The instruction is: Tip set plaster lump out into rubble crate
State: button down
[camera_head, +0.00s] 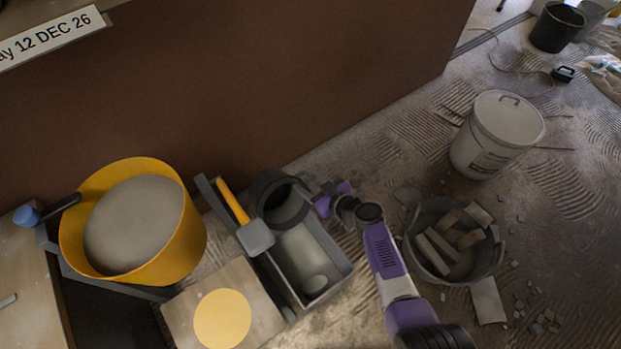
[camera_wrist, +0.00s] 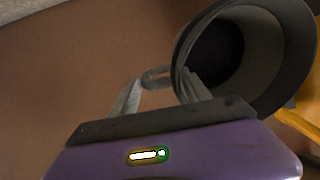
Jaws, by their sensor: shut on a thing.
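My gripper (camera_wrist: 160,86) is shut on the small side handle (camera_wrist: 157,74) of a dark grey pot (camera_wrist: 285,75). In the head view the pot (camera_head: 270,190) is tilted over the far end of a grey rectangular crate (camera_head: 345,277), its mouth turned towards the camera. My gripper (camera_head: 328,200) is at the pot's right side, partly hidden by my wrist.
A yellow tub (camera_head: 190,235) of grey plaster and a trowel-like tool with a yellow handle (camera_head: 232,202) are left of the crate. A round tub (camera_head: 412,250) of broken pieces stands right of my arm. A lidded white bucket (camera_head: 500,130) stands farther back. A brown wall (camera_head: 250,80) is behind.

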jog(key=shift+r+g+p, duration=0.3)
jog(key=shift+r+p, duration=0.1)
jog(key=shift+p, duration=0.35)
jog(key=g+h+p, duration=0.1)
jog(key=p, duration=0.2)
jog(key=r+g+h+p, duration=0.1)
jog(key=p, duration=0.1)
jog(key=shift+w+p, duration=0.1)
jog(key=shift+p, duration=0.3)
jog(key=shift+r+g+p, duration=0.1)
jog(key=shift+g+p, duration=0.4)
jog(key=shift+p, duration=0.1)
jog(key=shift+r+g+h, duration=0.1)
jog(key=shift+g+h, duration=0.6)
jog(key=shift+h, duration=0.1)
jog(key=g+h+b, duration=0.2)
jog(key=g+b, duration=0.1)
jog(key=shift+r, duration=0.15)
jog(key=g+b, duration=0.1)
jog(key=b, duration=0.1)
jog(key=h+b, duration=0.1)
jog(key=b, duration=0.2)
jog(key=shift+r+g, duration=0.35)
jog(key=shift+g, duration=0.05)
jog(key=shift+b, duration=0.4)
jog(key=shift+r+g+h+b, duration=0.3)
jog(key=shift+b, duration=0.05)
